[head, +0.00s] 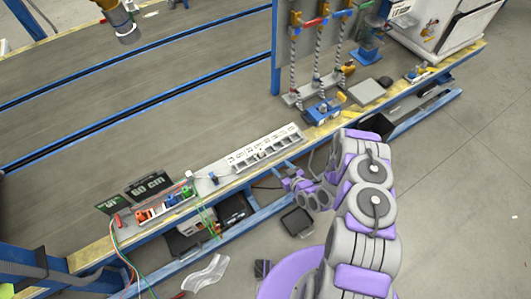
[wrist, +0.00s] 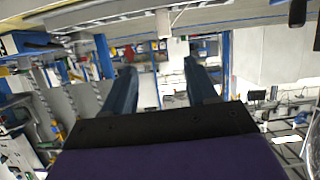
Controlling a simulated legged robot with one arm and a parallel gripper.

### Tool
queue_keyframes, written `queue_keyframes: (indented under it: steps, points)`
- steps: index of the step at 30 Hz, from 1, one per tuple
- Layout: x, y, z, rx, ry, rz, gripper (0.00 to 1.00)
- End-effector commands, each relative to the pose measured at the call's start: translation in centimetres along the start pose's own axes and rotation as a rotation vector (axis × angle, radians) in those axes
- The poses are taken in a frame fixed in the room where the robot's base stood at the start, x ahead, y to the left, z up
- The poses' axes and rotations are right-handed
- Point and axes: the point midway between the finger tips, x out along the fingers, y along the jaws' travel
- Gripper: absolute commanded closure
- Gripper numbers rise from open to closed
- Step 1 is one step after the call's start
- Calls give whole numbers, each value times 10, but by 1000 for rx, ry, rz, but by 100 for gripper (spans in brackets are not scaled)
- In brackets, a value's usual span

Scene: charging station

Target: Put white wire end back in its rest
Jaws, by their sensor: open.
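In the head view my gripper (head: 292,182) is small and partly hidden by my arm, just in front of the bench edge, below a long white strip with several openings (head: 264,148). In the wrist view my gripper (wrist: 163,88) is open, its two dark fingers wide apart with nothing between them. A small pale block (wrist: 163,23) shows beyond the fingers at the top of that view; I cannot tell if it is the white wire end. A small white piece (head: 189,174) stands on the bench left of the strip. I cannot clearly make out the rest.
Red, blue and green connectors (head: 165,202) sit at the bench's left part, with thin coloured wires hanging over its front. A dark display (head: 150,184) lies behind them. Tall coiled hoses (head: 317,60) stand at the back right. A lower blue shelf runs under the bench.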

Motion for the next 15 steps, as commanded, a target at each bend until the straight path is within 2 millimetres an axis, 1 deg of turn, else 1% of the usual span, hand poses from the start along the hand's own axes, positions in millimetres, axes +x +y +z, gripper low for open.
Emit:
queue_keyframes:
  steps: [1,3,6,8,11,15]
  points:
    - [-2,-8,6,14,15,-3,43]
    - [-3,-12,7,22,43,0,43]
    - [-2,-16,8,29,62,1,43]
    - [1,-17,8,30,66,-1,43]
    - [14,-17,8,28,67,-3,43]
    - [42,-17,6,26,68,-4,43]
